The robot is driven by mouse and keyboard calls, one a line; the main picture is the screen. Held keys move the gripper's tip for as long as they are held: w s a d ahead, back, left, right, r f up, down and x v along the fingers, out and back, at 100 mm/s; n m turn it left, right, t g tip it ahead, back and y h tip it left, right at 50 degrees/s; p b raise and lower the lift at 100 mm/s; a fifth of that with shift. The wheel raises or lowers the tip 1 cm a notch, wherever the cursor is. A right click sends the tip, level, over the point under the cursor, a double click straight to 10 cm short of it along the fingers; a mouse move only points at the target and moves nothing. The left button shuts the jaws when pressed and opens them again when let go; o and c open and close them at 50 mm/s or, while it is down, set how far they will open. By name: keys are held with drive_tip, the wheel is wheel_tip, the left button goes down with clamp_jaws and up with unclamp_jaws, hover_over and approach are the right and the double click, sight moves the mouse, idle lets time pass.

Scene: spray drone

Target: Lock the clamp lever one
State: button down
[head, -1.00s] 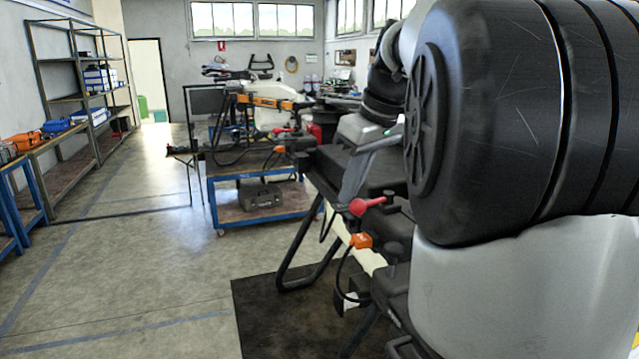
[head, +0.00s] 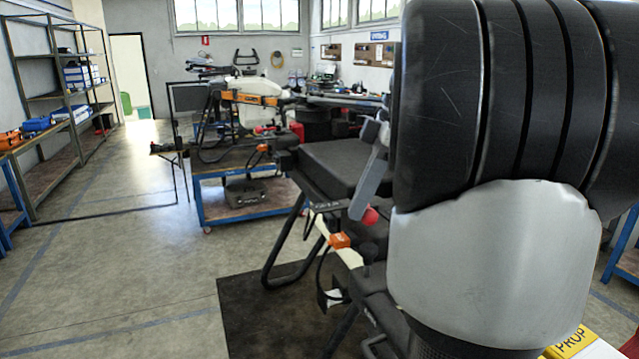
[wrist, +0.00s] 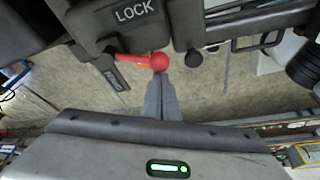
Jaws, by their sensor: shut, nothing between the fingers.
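The clamp lever is a red arm with a round red ball knob (wrist: 159,62). In the wrist view it lies across, its pivot at the left, below a dark block marked LOCK (wrist: 134,12). My gripper (wrist: 159,78) is shut and empty, its fingertips right at the near side of the knob. I cannot tell whether they touch it. In the head view the red knob (head: 370,215) shows at the lower end of my grey gripper fingers (head: 362,208); most of the lever is hidden there.
A black rounded stub (wrist: 193,58) and a dark bar with a handle (wrist: 258,42) lie right of the lever. An orange connector (head: 340,241) sits on the frame below. A blue cart (head: 240,205) stands behind. Open floor lies at the left.

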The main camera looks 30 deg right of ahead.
drive_tip(key=shift+s+d, duration=0.4)
drive_tip(key=shift+d, duration=0.2)
drive_tip(key=shift+w+a, duration=0.1)
drive_tip(key=shift+w+d+p, duration=0.3)
drive_tip(key=shift+w+p, duration=0.25)
drive_tip(key=shift+w, duration=0.2)
